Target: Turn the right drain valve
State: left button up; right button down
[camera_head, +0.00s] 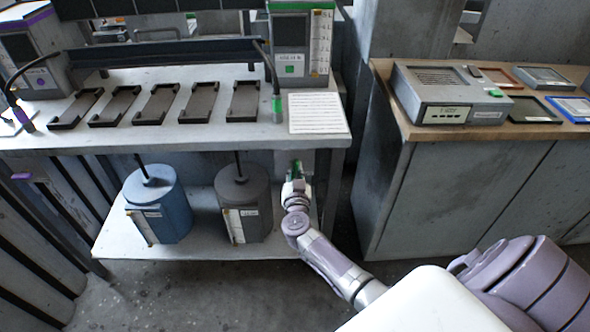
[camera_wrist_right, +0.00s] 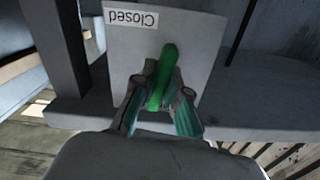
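The right drain valve's green handle (camera_wrist_right: 165,75) shows in the right wrist view, in front of a pale plate (camera_wrist_right: 190,40). A label reading "Closed" (camera_wrist_right: 131,17) appears upside down at the plate's upper left. My right gripper (camera_wrist_right: 168,85) has its two teal fingers apart, one on each side of the handle; whether either touches it is unclear. In the head view, my right gripper (camera_head: 296,181) is under the bench's right front corner, with some green of the handle (camera_head: 295,167) just above it. The left gripper is out of view.
The workbench (camera_head: 200,140) overhangs my right gripper. A blue container (camera_head: 158,205) and a grey container (camera_head: 244,203) stand on the lower shelf (camera_head: 110,235), left of my right arm. A wooden-topped cabinet (camera_head: 460,190) stands to the right, with open floor between.

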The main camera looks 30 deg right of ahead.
dwell(0.3)
jog(key=m+p, duration=0.1)
jog(key=m, duration=0.1)
jog(key=shift+m, duration=0.4)
jog(key=m, duration=0.8)
jog(key=shift+f, duration=0.15)
jog(key=m+b, duration=0.1)
jog(key=m, duration=0.3)
jog(key=shift+m+b, duration=0.35)
jog(key=shift+m, duration=0.35)
jog(key=c, duration=1.2)
grip_release()
jog(key=shift+d, duration=0.1)
